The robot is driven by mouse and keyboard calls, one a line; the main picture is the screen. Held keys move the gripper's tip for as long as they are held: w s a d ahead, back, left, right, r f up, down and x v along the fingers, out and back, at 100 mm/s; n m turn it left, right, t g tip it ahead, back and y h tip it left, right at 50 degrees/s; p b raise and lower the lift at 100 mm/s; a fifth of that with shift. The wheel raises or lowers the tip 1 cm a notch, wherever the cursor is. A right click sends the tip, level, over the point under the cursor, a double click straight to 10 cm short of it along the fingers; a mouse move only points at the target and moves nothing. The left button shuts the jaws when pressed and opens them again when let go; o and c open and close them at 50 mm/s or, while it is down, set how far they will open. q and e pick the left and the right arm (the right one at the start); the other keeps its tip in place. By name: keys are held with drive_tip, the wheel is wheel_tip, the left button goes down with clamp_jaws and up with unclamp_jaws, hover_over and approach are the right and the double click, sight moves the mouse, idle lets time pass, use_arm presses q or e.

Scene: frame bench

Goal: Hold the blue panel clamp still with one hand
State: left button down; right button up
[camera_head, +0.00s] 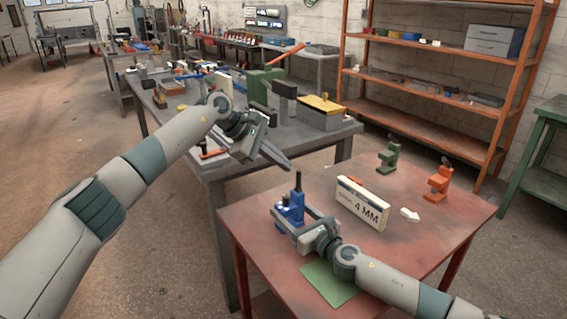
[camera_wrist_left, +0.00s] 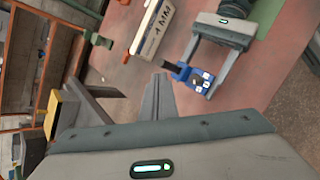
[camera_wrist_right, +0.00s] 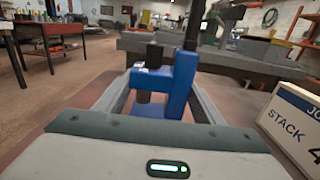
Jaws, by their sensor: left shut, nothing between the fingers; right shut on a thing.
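The blue panel clamp (camera_head: 290,212) stands upright at the left edge of the red table. In the right wrist view the clamp (camera_wrist_right: 178,88) is between the fingers. My right gripper (camera_head: 290,222) is shut on its lower body; the left wrist view also shows the clamp (camera_wrist_left: 196,79) between those fingers. My left gripper (camera_head: 283,162) is shut and empty, raised in the air behind and above the clamp. In the left wrist view its fingertips (camera_wrist_left: 158,82) are together, apart from the clamp.
The red table (camera_head: 250,215) also holds a white "4 MM" sign (camera_head: 361,206), a white arrow (camera_head: 410,215), a green clamp (camera_head: 388,154), an orange clamp (camera_head: 439,182) and a green mat (camera_head: 328,285). A cluttered grey bench (camera_head: 300,137) stands behind. Orange shelving (camera_head: 430,90) is at the back right.

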use_arm(q)
drive_tip(key=w+a+r, duration=0.2)
drive_tip(key=a+r, duration=0.3)
drive_tip(key=r, duration=0.4)
drive_tip(key=shift+a+r, duration=0.3)
drive_tip(key=shift+r, duration=0.1)
use_arm(e)
drive_tip(key=o, duration=1.4)
drive_tip(key=v, duration=1.2)
